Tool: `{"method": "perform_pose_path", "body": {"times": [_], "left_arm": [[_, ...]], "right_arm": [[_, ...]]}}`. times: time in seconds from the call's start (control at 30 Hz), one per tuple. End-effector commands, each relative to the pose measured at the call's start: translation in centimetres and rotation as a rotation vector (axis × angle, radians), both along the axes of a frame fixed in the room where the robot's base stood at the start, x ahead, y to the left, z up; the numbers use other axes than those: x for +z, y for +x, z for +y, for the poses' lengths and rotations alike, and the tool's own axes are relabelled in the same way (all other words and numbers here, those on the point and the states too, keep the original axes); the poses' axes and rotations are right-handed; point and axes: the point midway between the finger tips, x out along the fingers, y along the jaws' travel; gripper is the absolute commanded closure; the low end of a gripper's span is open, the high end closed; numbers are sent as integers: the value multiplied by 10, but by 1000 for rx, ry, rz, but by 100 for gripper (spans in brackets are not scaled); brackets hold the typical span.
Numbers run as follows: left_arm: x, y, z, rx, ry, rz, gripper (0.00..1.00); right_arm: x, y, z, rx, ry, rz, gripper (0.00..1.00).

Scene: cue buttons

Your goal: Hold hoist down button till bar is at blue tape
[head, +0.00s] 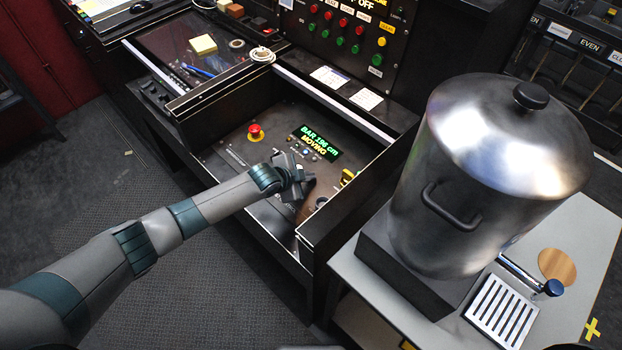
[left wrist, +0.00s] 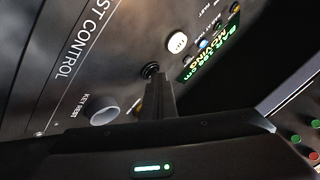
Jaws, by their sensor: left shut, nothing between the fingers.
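The hoist control panel (head: 225,160) is recessed in the desk. Its display (head: 320,142) reads about "BAR 196 cm" in green and "MOVING" in yellow. My left gripper (head: 300,186) is shut and empty, over the panel just below the display. In the left wrist view its fingertips (left wrist: 153,78) are at a dark round button (left wrist: 150,70); they seem to touch it, but they hide part of it and its label. A white button (left wrist: 177,42) is beside it, nearer the display (left wrist: 208,55). The bar and blue tape are not in view. My right gripper is not in view.
A red mushroom button (head: 255,131) is on the panel's left part. A raised side wall (head: 355,205) borders the panel on the right. A large metal urn (head: 490,190) stands beyond it. A key reset switch (left wrist: 103,110) is near the fingers.

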Motion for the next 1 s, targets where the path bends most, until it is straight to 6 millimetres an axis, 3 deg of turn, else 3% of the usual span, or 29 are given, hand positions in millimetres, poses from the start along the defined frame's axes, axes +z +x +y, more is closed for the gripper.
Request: {"method": "perform_pose_path", "body": {"times": [1.0], "left_arm": [[24,0,0,0,0,0,100]], "right_arm": [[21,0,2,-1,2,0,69]]}}
